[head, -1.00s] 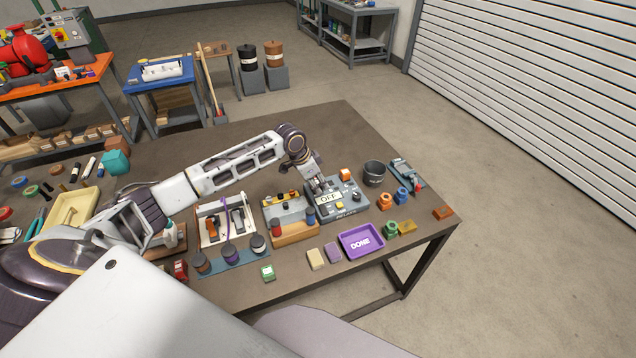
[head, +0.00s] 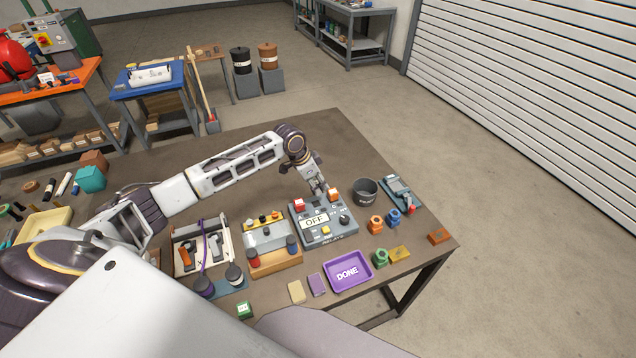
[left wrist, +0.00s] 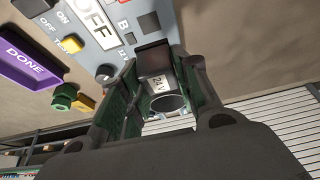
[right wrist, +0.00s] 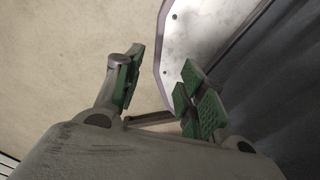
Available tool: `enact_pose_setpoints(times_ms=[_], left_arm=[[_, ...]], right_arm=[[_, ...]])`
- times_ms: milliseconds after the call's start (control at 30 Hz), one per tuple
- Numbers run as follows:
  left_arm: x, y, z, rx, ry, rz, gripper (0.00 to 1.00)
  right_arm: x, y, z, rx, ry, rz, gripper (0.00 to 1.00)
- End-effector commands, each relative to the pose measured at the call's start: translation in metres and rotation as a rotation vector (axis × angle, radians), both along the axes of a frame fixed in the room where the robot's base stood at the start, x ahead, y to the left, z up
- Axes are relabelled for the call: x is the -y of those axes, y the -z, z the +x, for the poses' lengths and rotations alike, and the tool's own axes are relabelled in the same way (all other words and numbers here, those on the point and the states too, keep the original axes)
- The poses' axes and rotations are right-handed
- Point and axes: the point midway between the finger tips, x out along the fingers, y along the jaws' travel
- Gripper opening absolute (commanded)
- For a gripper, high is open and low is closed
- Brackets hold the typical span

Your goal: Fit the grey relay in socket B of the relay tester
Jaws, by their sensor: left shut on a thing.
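The relay tester (head: 325,238) is a blue-grey box on the table with an OFF display, a red block (head: 299,205) at its back left and an orange block (head: 333,194) at its back right. My left gripper (head: 319,190) is over its back edge, between these blocks. In the left wrist view it is shut on the dark grey relay (left wrist: 157,66), which has a white 24V label. The letter B (left wrist: 124,26) shows on the tester just beyond the relay. I cannot tell whether the relay touches the tester. My right gripper (right wrist: 162,65) is open and empty in the right wrist view.
A dark cup (head: 365,191) and a small blue-grey device (head: 399,190) stand right of the tester. A purple DONE tray (head: 348,272) lies in front. The table behind is clear.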

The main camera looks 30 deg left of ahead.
Motion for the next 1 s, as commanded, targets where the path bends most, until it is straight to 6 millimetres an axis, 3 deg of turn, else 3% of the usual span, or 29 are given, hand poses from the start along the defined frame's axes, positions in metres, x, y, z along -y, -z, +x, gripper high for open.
enact_pose_setpoints(times_ms=[367,733,1000], left_arm=[[0.0,0.0,0.0,0.0,0.0,0.0,0.12],[0.0,0.011,0.0,0.0,0.0,0.0,0.12],[0.0,0.025,0.0,0.0,0.0,0.0,0.12]], right_arm=[[0.001,0.002,-0.024,-0.029,0.0,-0.002,0.4],[0.0,0.012,-0.009,-0.009,0.0,0.0,0.4],[0.001,0.028,-0.009,-0.01,-0.001,-0.001,0.4]])
